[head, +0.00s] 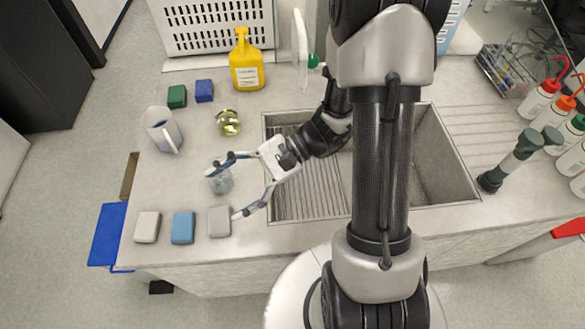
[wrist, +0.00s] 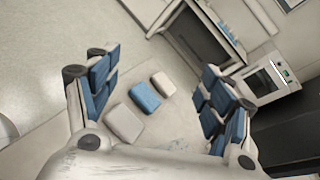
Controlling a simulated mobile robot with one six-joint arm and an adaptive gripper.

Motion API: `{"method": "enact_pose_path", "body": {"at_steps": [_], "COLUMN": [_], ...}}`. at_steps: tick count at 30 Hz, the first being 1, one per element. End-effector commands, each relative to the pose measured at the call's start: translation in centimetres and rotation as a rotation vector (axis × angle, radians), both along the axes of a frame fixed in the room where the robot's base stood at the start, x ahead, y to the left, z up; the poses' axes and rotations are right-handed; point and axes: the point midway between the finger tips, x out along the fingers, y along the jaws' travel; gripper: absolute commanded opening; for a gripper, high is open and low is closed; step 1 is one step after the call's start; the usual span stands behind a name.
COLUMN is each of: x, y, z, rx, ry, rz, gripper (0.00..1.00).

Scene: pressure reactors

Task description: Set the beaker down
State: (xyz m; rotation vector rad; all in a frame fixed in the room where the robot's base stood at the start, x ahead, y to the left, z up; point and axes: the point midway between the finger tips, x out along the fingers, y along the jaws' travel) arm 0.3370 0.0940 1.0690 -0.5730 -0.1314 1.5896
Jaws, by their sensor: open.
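A small clear glass beaker (head: 220,181) is on the pale counter (head: 190,185), left of the sink, and looks upright. My gripper (head: 226,187) reaches in from the right, its two fingers spread wide. The upper finger overlaps the beaker's top edge in the head view; I cannot tell whether it touches. The lower finger is near a grey block. In the wrist view my gripper (wrist: 160,92) is also open, with no clear sight of the beaker between the fingers.
Grey (head: 147,227), blue (head: 183,228) and another grey block (head: 219,222) line the front edge. A white jug (head: 161,128), a round flask with yellow liquid (head: 229,122) and a yellow bottle (head: 246,66) stand farther back. The sink (head: 300,190) lies right.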

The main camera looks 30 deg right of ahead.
Motion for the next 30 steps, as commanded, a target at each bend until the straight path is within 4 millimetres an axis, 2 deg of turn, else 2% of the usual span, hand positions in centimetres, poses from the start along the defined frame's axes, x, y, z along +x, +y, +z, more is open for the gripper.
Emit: {"method": "enact_pose_path", "body": {"at_steps": [1, 7, 15, 24, 30], "x": [-1.0, -5.2, -8.9, -9.9, -9.7], "y": [0.4, 0.2, -2.6, -7.0, -8.9], "z": [1.1, 3.6, 6.1, 10.0, 12.5], "rx": [-0.060, -0.312, -0.688, -1.116, -1.304], "ry": [-0.048, -0.212, -0.478, -0.825, -0.991], "rz": [0.068, 0.313, 0.564, 0.711, 0.730], "gripper": [0.74, 0.74, 0.74, 0.74, 0.74]}}
